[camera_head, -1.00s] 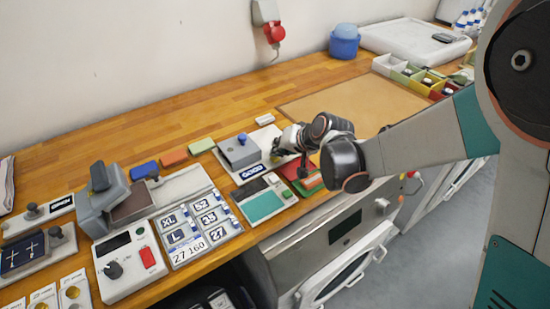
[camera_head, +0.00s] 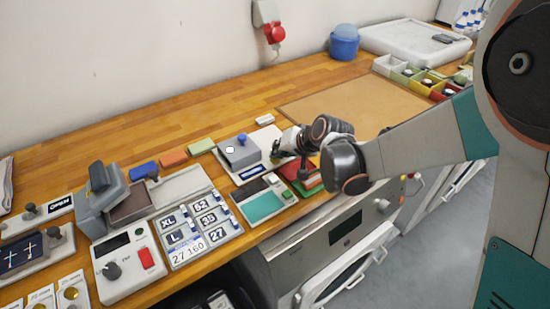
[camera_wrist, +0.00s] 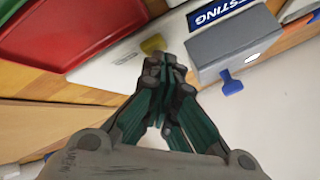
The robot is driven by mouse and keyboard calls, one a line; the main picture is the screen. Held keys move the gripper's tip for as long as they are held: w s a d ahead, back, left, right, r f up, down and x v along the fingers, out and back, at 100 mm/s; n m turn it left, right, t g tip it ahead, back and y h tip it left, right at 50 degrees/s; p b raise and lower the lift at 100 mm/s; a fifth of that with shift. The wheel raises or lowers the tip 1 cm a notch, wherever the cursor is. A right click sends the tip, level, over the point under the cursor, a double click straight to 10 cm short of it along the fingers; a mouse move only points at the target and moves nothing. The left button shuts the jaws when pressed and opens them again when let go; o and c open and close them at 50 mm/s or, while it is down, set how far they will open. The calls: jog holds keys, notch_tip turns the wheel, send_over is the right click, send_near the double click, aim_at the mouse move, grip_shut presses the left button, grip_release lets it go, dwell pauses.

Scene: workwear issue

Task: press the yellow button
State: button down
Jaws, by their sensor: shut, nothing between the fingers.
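The yellow button (camera_wrist: 153,44) shows in the wrist view as a small yellow block on a white plate (camera_wrist: 120,62), just beyond my fingertips. My gripper (camera_wrist: 166,68) is shut and empty, with its tips close beside the button; I cannot tell whether they touch it. In the head view my gripper (camera_head: 276,148) is low over the plate, right of a grey box (camera_head: 238,152), and the button is hidden there.
The grey box carries a blue knob (camera_head: 242,138) and a bright white spot. A red tray (camera_wrist: 65,30) lies beside the plate. A teal-panelled device (camera_head: 264,205) stands in front. The tan mat (camera_head: 345,98) behind is clear.

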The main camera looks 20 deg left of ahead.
jog(key=shift+r+p, duration=0.5)
jog(key=shift+r, duration=0.4)
notch_tip(320, 180, up, 5)
jog(key=p, duration=0.3)
dwell(0.7)
